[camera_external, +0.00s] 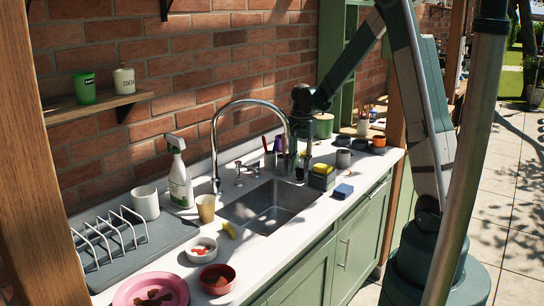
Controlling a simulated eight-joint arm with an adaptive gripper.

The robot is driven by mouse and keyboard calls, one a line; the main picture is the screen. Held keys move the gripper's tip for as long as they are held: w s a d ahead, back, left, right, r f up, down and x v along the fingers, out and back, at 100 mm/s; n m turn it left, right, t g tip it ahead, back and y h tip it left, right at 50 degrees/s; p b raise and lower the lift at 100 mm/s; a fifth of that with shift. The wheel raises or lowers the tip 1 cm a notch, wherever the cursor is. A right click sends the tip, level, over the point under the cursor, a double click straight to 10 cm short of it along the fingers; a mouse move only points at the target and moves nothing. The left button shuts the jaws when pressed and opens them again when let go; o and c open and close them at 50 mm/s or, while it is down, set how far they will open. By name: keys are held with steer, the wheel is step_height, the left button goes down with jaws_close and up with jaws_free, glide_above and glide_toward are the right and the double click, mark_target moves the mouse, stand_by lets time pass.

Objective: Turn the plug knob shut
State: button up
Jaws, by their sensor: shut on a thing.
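My gripper (301,172) points straight down at the back right corner of the steel sink (268,208), close to the counter. It is small and dark in this view. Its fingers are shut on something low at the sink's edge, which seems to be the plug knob. The knob itself is hidden by the fingers, so I cannot see how far it is turned. The sink basin looks empty. The tall curved tap (216,150) stands behind the sink, with small metal handles (246,169) to its right.
A caddy with a yellow sponge (322,170) stands close right of my gripper. Utensil cups (282,163) stand just behind it. A blue sponge (343,190) lies to the right. A spray bottle (179,175), tan cup (206,208), bowls and a dish rack are on the left.

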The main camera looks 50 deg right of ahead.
steer(key=o, duration=0.9)
steer(key=shift+r, duration=0.1)
steer(key=shift+r, duration=5.9)
